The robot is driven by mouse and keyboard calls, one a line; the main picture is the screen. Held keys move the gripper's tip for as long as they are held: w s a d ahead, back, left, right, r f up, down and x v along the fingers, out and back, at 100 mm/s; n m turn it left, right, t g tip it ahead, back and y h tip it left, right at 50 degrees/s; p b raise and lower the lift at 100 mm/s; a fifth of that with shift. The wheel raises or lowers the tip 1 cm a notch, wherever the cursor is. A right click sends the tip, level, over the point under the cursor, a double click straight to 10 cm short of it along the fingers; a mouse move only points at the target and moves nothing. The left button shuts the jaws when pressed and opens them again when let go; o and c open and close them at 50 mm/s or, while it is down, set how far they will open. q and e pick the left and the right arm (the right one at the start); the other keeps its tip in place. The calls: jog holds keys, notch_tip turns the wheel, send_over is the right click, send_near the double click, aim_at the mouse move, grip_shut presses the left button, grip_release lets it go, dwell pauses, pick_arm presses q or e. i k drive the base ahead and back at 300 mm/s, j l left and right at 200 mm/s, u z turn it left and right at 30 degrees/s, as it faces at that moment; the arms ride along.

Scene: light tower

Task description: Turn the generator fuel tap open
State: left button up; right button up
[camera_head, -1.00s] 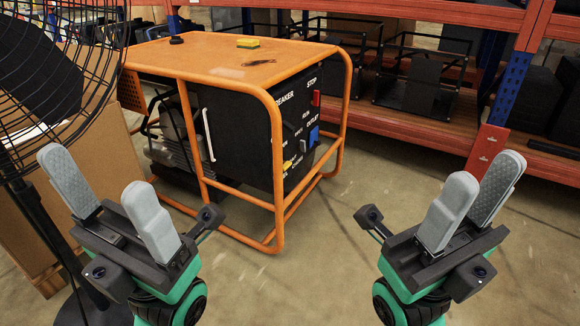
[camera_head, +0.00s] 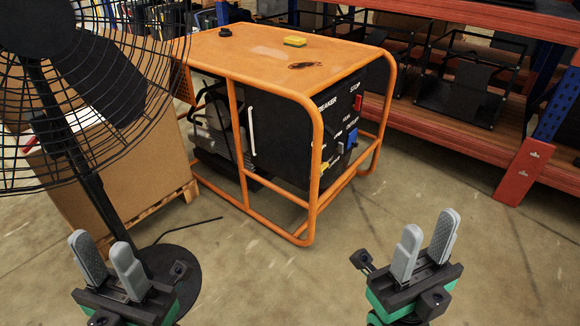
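The generator (camera_head: 285,140) stands ahead in an orange tube frame with an orange top. Its black control panel faces right and is seen at a slant, with white labels, a red part, a blue outlet (camera_head: 351,138) and a small yellow part (camera_head: 324,167) low on the near edge. I cannot tell for sure whether that yellow part is the fuel tap. My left gripper (camera_head: 107,262) is open and empty at the lower left. My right gripper (camera_head: 427,245) is open and empty at the lower right. Both are well apart from the generator.
A black stand fan (camera_head: 75,150) with its round base (camera_head: 172,275) is at the left, before a cardboard box (camera_head: 110,175) on a pallet. An orange rack (camera_head: 450,135) runs behind at the right. A yellow sponge (camera_head: 295,41) lies on the generator top.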

aim_at(324, 165)
jog(key=i+l+u, duration=0.2)
jog(key=l+u, duration=0.25)
jog(key=i+l+u, duration=0.1)
jog(key=l+u, duration=0.35)
jog(key=l, duration=0.15)
jog(key=l+u, duration=0.45)
jog(key=l, duration=0.85)
jog(key=l+u, duration=0.1)
jog(key=l, duration=0.65)
jog(key=k+l+u, duration=0.1)
jog(key=l, duration=0.6)
jog(key=k+l, duration=0.1)
jog(key=l, duration=0.65)
jog(key=l+u, duration=0.1)
jog(key=l, duration=0.6)
jog(key=k, duration=0.05)
